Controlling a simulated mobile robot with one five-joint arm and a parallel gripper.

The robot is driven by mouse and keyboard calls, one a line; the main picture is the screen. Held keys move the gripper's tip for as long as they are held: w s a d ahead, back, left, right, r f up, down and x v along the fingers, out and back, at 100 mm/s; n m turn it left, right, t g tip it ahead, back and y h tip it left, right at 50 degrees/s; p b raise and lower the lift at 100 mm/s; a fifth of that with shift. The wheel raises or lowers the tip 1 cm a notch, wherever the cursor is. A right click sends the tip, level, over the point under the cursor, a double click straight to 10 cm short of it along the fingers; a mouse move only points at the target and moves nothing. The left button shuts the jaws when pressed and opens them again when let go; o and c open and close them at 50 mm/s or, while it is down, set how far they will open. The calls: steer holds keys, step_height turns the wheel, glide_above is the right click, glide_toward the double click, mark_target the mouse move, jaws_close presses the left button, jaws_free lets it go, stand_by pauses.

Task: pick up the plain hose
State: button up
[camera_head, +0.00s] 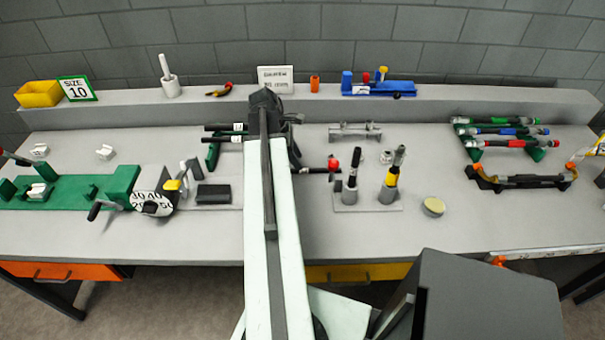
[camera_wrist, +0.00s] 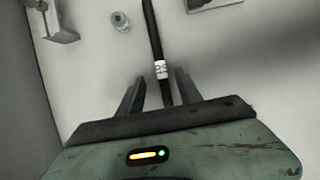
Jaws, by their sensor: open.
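A black hose (camera_wrist: 154,35) with a white printed label (camera_wrist: 161,69) and no coloured band visible runs lengthwise between my fingers in the wrist view. My gripper (camera_wrist: 160,80) is open, with one finger on each side of the hose and a gap to each. The hose's near part is hidden by my gripper body. Two more black hoses with white labels, an upper one (camera_head: 221,127) and a lower one (camera_head: 222,139), lie on a green rack left of my arm.
A metal fitting stand (camera_head: 355,131) and a small nut (camera_head: 386,157) lie right of my gripper. Two upright tools stand on a grey plate (camera_head: 367,206) in front of them. Banded hoses (camera_head: 505,132) rest on a green rack at right. A raised shelf (camera_head: 440,100) runs along the back.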

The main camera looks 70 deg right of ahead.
mark_target(304, 171)
steer(key=b+x, duration=0.3)
steer(key=x, duration=0.1)
steer(key=shift+a+f, duration=0.1)
steer(key=shift+f, duration=0.25)
steer(key=shift+r, duration=0.2)
jaws_close()
